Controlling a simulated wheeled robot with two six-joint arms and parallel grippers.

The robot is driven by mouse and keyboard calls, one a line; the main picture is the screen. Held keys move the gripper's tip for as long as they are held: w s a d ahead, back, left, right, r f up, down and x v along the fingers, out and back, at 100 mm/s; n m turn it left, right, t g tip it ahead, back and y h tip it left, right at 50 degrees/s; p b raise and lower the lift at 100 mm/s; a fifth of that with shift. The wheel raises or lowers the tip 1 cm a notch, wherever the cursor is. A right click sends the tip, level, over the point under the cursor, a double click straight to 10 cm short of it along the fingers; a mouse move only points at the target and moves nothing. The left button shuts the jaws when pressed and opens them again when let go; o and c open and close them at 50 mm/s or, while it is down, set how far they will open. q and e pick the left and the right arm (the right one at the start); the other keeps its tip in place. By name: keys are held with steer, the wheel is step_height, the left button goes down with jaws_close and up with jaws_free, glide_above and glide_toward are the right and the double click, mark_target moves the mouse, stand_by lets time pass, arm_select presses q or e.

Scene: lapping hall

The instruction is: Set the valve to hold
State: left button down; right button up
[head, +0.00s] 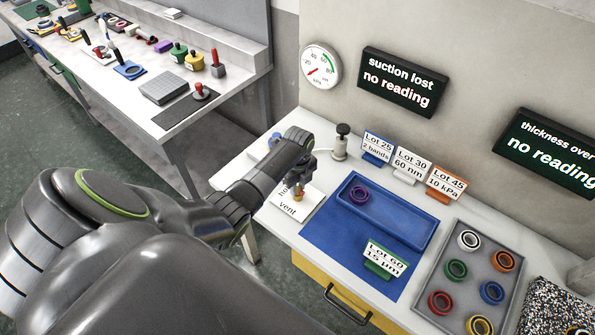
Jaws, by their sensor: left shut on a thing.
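The valve (298,197) shows as a small brass-coloured piece on a white label plate (289,209) at the left end of the bench. The word "vent" is readable on the plate's near part. Another word farther back is mostly covered by my gripper. My left gripper (298,189) reaches down from the left and is shut on the valve. The jaws hide most of the valve's handle, so I cannot tell its exact direction. A round gauge (321,66) on the wall has a red needle pointing to the lower left. My right gripper is not in view.
A blue tray (405,219) holding a purple ring stands on a blue mat (330,245). Lot cards stand behind and in front. A grey tray (450,275) holds several coloured rings. A black-knobbed fitting (341,143) stands behind the valve.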

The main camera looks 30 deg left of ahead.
mark_target(299, 187)
arm_select(q)
steer(key=c, duration=1.3)
jaws_free()
steer(key=shift+o, duration=0.2)
steer(key=shift+r, duration=0.15)
step_height(299, 187, up, 17)
steer(key=p, duration=0.1)
steer(key=shift+w+r, duration=0.15)
